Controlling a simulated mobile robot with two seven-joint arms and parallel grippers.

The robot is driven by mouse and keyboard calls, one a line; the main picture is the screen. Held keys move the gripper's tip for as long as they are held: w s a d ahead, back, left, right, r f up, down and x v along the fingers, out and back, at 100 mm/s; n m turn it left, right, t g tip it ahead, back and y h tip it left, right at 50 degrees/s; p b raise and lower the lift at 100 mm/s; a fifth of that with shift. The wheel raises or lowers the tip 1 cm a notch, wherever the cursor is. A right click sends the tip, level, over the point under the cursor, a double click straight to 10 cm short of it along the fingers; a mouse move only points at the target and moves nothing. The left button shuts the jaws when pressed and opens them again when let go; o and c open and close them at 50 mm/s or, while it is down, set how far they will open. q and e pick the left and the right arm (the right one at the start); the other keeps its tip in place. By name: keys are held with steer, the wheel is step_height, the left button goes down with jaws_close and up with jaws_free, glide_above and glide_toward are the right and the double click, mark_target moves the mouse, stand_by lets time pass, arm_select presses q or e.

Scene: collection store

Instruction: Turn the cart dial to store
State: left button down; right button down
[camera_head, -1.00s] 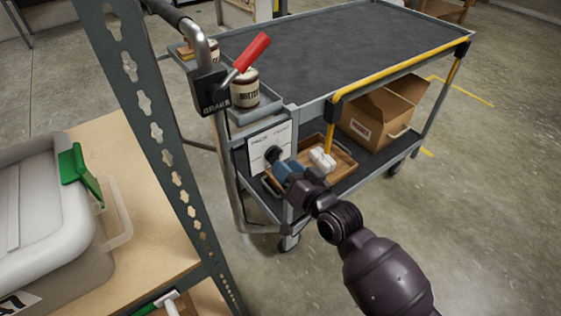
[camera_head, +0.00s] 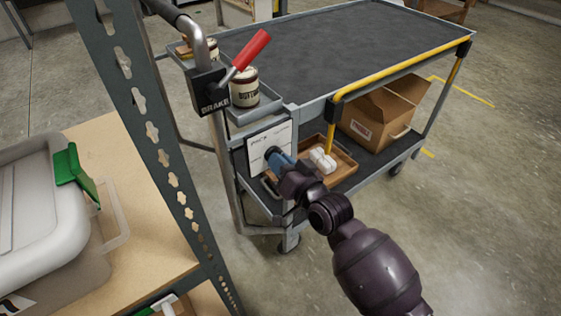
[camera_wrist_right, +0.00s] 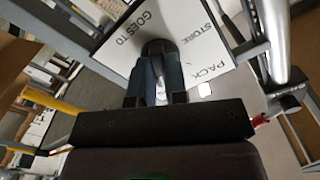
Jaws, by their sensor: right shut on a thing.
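The cart dial (camera_head: 270,152) is a dark round knob on a white plate (camera_head: 257,155) at the cart's near corner. My right gripper (camera_head: 276,159) is at the dial, its blue fingers shut on the knob. In the right wrist view the dial (camera_wrist_right: 158,47) sits between the fingertips (camera_wrist_right: 154,68). The plate (camera_wrist_right: 120,50) there reads GOES TO, STORE and PACK. The fingers and wrist hide part of the dial, and I cannot tell which word it points to. My left gripper is not in view.
The cart (camera_head: 340,50) has a brake box (camera_head: 209,92) with a red lever (camera_head: 251,49) above the dial. A labelled tin (camera_head: 245,88) stands beside it. A wooden tray (camera_head: 341,166) and cardboard box (camera_head: 380,112) sit on the lower shelf. A shelf post (camera_head: 150,130) stands at left.

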arm_select(q)
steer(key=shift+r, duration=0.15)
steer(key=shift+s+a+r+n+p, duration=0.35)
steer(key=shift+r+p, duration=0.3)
steer(key=shift+p, duration=1)
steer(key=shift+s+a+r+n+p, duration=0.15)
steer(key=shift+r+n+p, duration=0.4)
steer(key=shift+p, duration=1.05)
arm_select(e)
steer(key=shift+d+n, duration=0.1)
steer(key=shift+n, duration=11.8)
steer(key=shift+w, duration=0.1)
steer(key=c, duration=1.1)
jaws_free()
steer(key=shift+c, duration=0.2)
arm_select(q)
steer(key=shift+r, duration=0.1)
